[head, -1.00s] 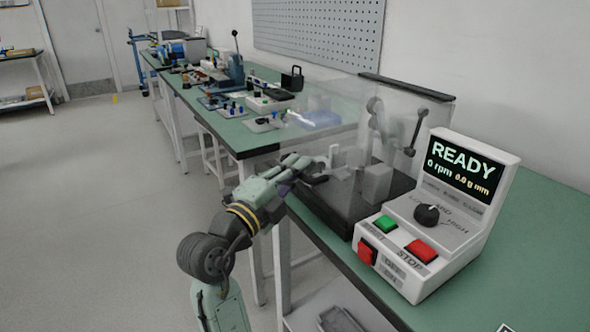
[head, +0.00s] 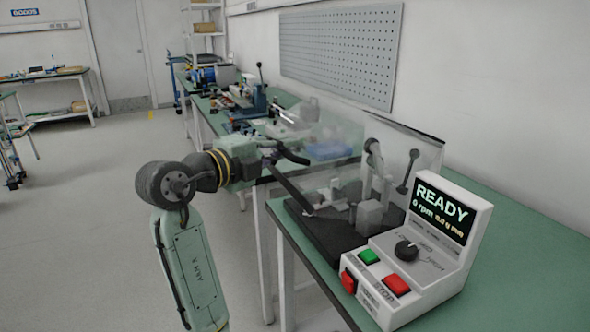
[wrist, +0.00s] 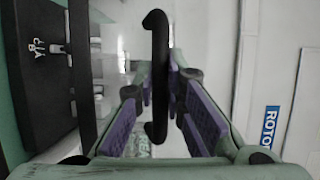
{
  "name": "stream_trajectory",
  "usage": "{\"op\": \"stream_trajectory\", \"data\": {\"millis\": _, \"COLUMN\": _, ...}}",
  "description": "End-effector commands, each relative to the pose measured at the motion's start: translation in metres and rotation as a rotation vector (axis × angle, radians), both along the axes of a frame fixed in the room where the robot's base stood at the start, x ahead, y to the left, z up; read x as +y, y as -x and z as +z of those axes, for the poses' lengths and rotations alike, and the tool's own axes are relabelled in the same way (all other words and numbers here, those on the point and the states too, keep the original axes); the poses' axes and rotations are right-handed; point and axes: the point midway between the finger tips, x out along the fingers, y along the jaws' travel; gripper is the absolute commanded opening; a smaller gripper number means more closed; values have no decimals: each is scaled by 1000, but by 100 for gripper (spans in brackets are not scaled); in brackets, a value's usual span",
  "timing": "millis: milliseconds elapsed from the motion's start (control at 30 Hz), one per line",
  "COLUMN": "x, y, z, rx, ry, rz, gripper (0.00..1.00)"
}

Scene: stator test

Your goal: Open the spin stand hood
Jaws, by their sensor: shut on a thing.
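The spin stand hood (head: 335,135) is a clear cover over a dark base (head: 338,238) with grey stand parts inside. Its dark front rim (head: 290,189) slopes and its near-left end is raised clear of the base, so the hood looks partly lifted. My gripper (head: 276,154) is at the hood's front left, shut on the black hood handle (head: 292,155). In the wrist view the curved black handle (wrist: 158,45) stands between the purple finger pads of my gripper (wrist: 160,105). The clear panel edges are hard to make out.
The control box (head: 425,250) stands right of the base; its screen reads READY and 0 rpm. A pegboard (head: 340,55) hangs on the wall behind. Other equipment (head: 254,98) stands on the bench farther back. Floor on the left is open.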

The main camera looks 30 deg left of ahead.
Motion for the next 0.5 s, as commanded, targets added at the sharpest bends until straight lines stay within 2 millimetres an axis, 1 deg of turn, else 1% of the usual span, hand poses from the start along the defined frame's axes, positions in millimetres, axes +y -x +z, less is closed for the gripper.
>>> {"op": "stream_trajectory", "data": {"millis": 33, "x": 2, "y": 0, "z": 24, "rx": -5, "ry": -2, "rz": 1, "gripper": 0}}
{"op": "stream_trajectory", "data": {"millis": 133, "x": 2, "y": -3, "z": 54, "rx": -5, "ry": -3, "rz": 0, "gripper": 0}}
{"op": "stream_trajectory", "data": {"millis": 267, "x": -4, "y": -10, "z": 93, "rx": -5, "ry": -3, "rz": -2, "gripper": 0}}
{"op": "stream_trajectory", "data": {"millis": 500, "x": -20, "y": -32, "z": 161, "rx": -4, "ry": -1, "rz": -2, "gripper": 0}}
